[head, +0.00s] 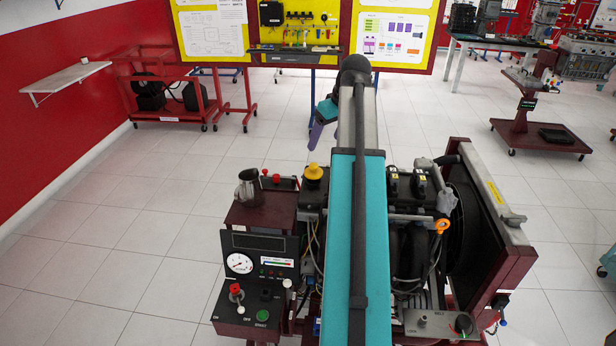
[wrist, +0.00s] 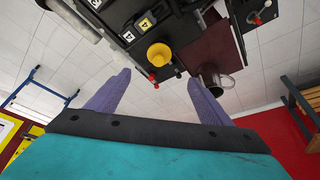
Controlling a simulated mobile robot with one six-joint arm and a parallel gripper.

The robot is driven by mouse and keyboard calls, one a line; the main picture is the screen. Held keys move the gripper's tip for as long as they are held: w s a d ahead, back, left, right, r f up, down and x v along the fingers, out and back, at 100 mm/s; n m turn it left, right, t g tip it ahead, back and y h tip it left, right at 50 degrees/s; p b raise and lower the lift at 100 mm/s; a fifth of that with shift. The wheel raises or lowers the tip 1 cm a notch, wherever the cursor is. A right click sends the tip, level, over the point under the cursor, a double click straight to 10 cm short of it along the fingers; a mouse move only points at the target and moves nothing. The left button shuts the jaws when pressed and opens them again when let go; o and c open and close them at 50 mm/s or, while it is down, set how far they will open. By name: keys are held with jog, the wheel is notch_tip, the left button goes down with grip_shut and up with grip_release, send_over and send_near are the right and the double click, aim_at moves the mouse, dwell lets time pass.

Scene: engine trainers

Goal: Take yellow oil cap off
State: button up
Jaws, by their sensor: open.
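The yellow oil cap (head: 314,172) sits on top of the dark engine block in the head view, left of my arm. In the wrist view the yellow oil cap (wrist: 159,55) is beyond the fingertips, roughly centred between them, with nothing touching it. My gripper (wrist: 164,80) is open and empty, its two purple fingers spread wide. In the head view my gripper (head: 318,122) shows only partly, beyond the engine, with a purple finger visible; the arm hides the rest.
A metal jug (head: 249,184) stands on the dark red box left of the cap. A control panel with a gauge (head: 239,263) is in front of it. The radiator (head: 470,205) stands at the right. Open tiled floor (head: 130,230) lies to the left.

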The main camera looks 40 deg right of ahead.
aim_at(314, 165)
jog(key=shift+w+f+b, duration=0.3)
jog(key=shift+w+f, duration=0.15)
jog(key=shift+f, duration=0.15)
jog(key=shift+w+f, duration=0.1)
jog(key=shift+p+x, duration=1)
jog(key=shift+x, duration=3.15)
jog(key=shift+d, duration=0.1)
jog(key=shift+p+x, duration=0.95)
jog(key=shift+x, duration=1.7)
jog(key=shift+d, duration=0.1)
